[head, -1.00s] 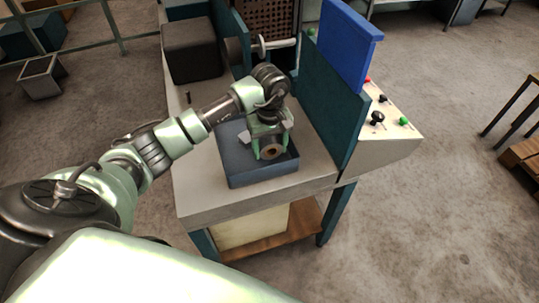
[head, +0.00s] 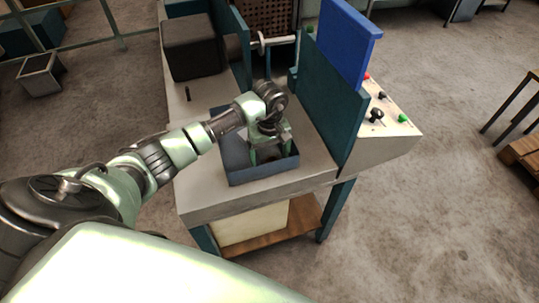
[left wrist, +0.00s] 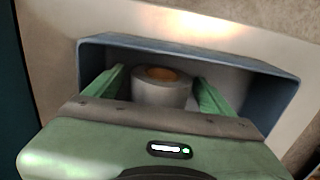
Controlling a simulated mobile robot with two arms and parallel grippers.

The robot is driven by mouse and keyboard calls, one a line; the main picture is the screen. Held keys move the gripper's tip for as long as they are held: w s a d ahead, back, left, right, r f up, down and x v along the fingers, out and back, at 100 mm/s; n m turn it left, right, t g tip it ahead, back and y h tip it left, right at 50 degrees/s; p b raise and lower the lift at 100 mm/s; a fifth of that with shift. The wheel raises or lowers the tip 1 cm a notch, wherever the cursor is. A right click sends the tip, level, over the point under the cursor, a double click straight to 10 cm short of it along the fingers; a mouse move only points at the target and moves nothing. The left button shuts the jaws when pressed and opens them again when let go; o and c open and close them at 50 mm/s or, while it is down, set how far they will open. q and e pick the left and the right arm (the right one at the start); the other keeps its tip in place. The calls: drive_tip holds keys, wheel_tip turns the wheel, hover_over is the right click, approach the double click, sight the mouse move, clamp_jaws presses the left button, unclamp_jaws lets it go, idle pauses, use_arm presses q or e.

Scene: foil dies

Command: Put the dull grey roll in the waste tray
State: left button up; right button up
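The grey roll (left wrist: 161,92), with a brown core, is inside the blue-grey waste tray (head: 232,159); the tray's rim also shows in the left wrist view (left wrist: 180,48). My left gripper (head: 269,155) is lowered into the tray. Its green fingers stand on both sides of the roll in the left wrist view (left wrist: 160,84), with narrow gaps, so it looks open around the roll. In the head view the gripper largely hides the roll. Whether the roll rests fully on the tray floor is hard to tell. My right gripper is not in view.
The tray stands on the grey bench top (head: 205,205). A teal panel (head: 331,105) and a blue upright plate (head: 346,45) rise to its right. A dark block (head: 191,50) and a metal spindle (head: 275,41) are behind. The front bench edge is clear.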

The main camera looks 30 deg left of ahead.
use_arm(q)
drive_tip(key=shift+r, duration=0.15)
drive_tip(key=shift+w+r, duration=0.1)
drive_tip(key=shift+r, duration=0.1)
wheel_tip(320, 180, up, 11)
drive_tip(key=b, duration=0.2)
drive_tip(key=shift+f+b, duration=0.2)
drive_tip(key=shift+b, duration=0.15)
drive_tip(key=shift+r, duration=0.5)
